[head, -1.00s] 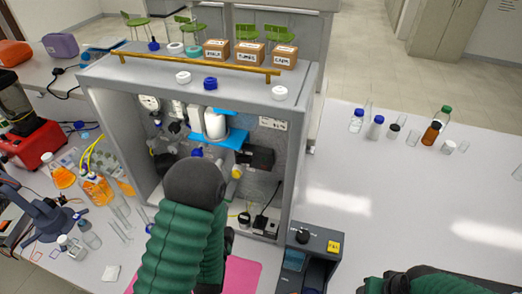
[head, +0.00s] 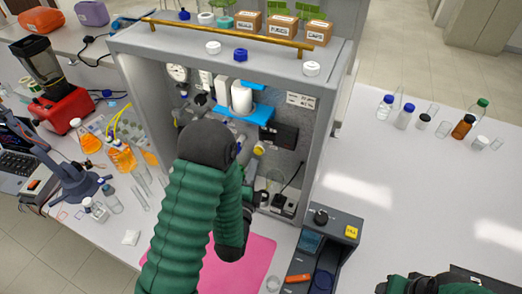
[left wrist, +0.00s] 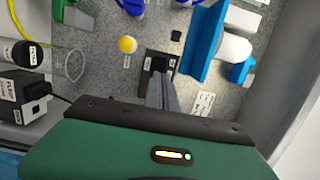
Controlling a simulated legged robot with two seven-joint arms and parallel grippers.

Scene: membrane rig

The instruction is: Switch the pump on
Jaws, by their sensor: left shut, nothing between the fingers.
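In the left wrist view my left gripper (left wrist: 163,92) is shut and empty. Its fingertips overlap the lower part of a black box (left wrist: 157,62) on the rig's grey back panel; I cannot tell whether they touch. The black box also shows in the head view (head: 284,138). A dark block with a white label and a small black switch-like part (left wrist: 24,103) is at the left of the wrist view. Its label seems to read PUMP, but is blurred. In the head view my left arm hides part of the rig, and the fingers cannot be made out.
A yellow knob (left wrist: 128,44) and a blue bracket (left wrist: 203,42) flank the black box. The rig's side wall (head: 325,120) bounds the space on the right. A pink mat (head: 257,262) and a dark device (head: 318,248) lie in front. Bottles stand on the right bench.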

